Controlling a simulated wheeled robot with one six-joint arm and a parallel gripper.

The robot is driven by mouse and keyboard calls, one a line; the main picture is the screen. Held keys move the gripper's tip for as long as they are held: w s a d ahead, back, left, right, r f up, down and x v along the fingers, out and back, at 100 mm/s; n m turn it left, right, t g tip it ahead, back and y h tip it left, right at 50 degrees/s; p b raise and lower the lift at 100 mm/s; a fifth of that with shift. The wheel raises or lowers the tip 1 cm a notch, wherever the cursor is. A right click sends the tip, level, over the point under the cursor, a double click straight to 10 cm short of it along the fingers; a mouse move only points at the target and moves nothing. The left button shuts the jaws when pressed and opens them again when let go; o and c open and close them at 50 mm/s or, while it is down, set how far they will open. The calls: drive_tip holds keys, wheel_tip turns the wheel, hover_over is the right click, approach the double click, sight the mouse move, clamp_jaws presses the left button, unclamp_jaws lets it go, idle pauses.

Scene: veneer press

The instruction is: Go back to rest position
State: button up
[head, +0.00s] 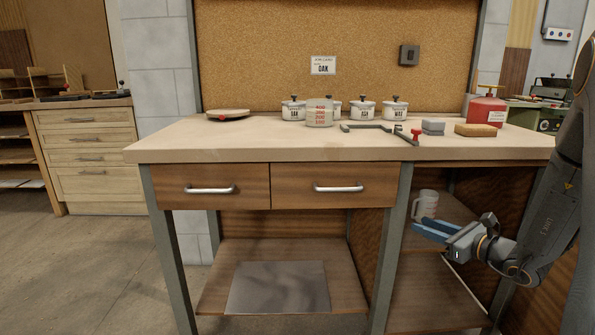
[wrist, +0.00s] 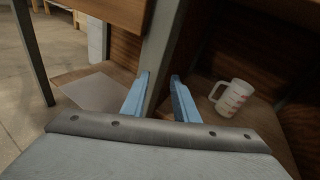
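My gripper (head: 430,230) is at the right, in front of the open shelf compartment under the bench. Its two blue fingers are apart with nothing between them; they also show open in the wrist view (wrist: 160,97). A white measuring jug with a handle (head: 426,205) stands upright on the shelf just beyond the fingers. In the wrist view the jug (wrist: 232,97) is to the right of the right finger, apart from it, and shows red markings. A grey bench leg stands behind the gap between the fingers.
The workbench (head: 260,150) has two drawers. Its top holds several white lidded pots, a clear measuring jug (head: 320,113), a clamp (head: 375,130), blocks and a red can (head: 486,112). A grey sheet (head: 279,287) lies on the lower shelf. The floor at left (head: 90,270) is clear.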

drive_tip(key=s+a+f+n+g+y, duration=0.1)
drive_tip(key=s+a+f+n+g, duration=0.1)
drive_tip(key=s+a+n+g, duration=0.55)
drive_tip(key=s+a+f+n+g, duration=0.1)
drive_tip(key=s+a+n+g, duration=0.3)
drive_tip(key=a, duration=0.6)
drive_tip(key=s+d+r+n+h, duration=0.1)
drive_tip(key=s+n+h, duration=0.8)
drive_tip(key=s+n, duration=0.65)
drive_tip(key=s+a+n+g+y+b, duration=0.1)
drive_tip(key=s+a+n+b, duration=0.25)
drive_tip(key=a, duration=0.35)
drive_tip(key=s+a+f+n+g+b, duration=0.1)
drive_tip(key=s+a+n+b, duration=0.2)
drive_tip(key=a, duration=0.4)
drive_tip(key=s+a+n+g+y+b, duration=0.1)
drive_tip(key=s+a+b, duration=0.2)
drive_tip(key=s+a, duration=0.3)
drive_tip(key=d+r+m+h+p, duration=0.1)
drive_tip(key=d+r+m+p, duration=0.2)
drive_tip(key=d+r+p, duration=0.7)
drive_tip(key=w+d+r+m+p, duration=0.1)
drive_tip(key=d+r+m+p, duration=0.2)
drive_tip(key=d+r+p, duration=0.6)
wheel_tip(320, 180, up, 6)
drive_tip(key=p, duration=1.5)
drive_tip(key=shift+w+d+r+h, duration=0.15)
drive_tip(key=shift+d+r+h, duration=0.05)
drive_tip(key=shift+d+h, duration=0.2)
